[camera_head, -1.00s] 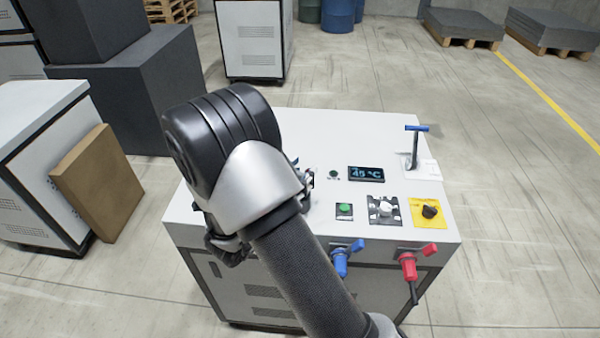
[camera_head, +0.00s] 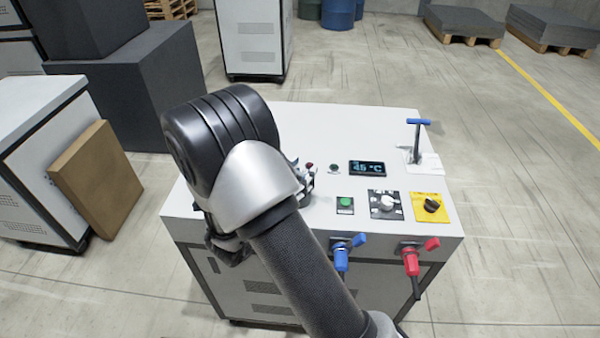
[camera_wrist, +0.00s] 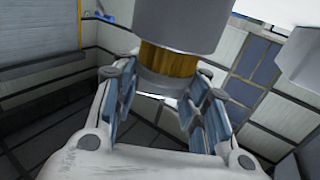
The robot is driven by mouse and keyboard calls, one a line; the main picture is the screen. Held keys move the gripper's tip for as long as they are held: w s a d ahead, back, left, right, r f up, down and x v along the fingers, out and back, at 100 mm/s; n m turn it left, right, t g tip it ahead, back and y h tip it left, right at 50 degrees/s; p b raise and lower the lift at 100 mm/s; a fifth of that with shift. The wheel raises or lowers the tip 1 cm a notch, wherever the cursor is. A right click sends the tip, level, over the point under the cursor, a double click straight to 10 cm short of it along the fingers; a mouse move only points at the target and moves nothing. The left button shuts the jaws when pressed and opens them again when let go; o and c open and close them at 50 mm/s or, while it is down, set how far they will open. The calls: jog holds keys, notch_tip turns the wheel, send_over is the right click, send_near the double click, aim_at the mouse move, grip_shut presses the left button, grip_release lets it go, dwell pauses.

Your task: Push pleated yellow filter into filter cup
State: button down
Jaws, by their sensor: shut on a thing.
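In the wrist view, the pleated yellow filter (camera_wrist: 166,62) shows as a short band below the grey cylindrical filter cup (camera_wrist: 180,24). Its upper part is hidden by the cup, and it appears partly inside. A pale grey end piece (camera_wrist: 160,86) is below the yellow band. My gripper (camera_wrist: 160,100) has its fingers on either side of this lower end and is shut on the filter. In the head view, my arm hides the filter, the cup and most of the gripper.
A white machine cabinet (camera_head: 300,118) stands under my arm. Its top carries a temperature display (camera_head: 367,169), a green button (camera_head: 345,203), a white knob (camera_head: 384,203), a black knob on yellow (camera_head: 431,206) and a blue T-handle (camera_head: 418,122). Blue (camera_head: 341,258) and red (camera_head: 411,262) valves stick out in front.

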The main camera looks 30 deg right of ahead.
jog(key=shift+f+b, duration=0.9)
jog(key=shift+f, duration=0.3)
jog(key=c, duration=1.3)
grip_release()
jog(key=shift+c, duration=0.2)
jog(key=o, duration=0.5)
jog(key=shift+s, duration=0.1)
jog(key=v, duration=1.2)
jog(key=shift+r, duration=0.1)
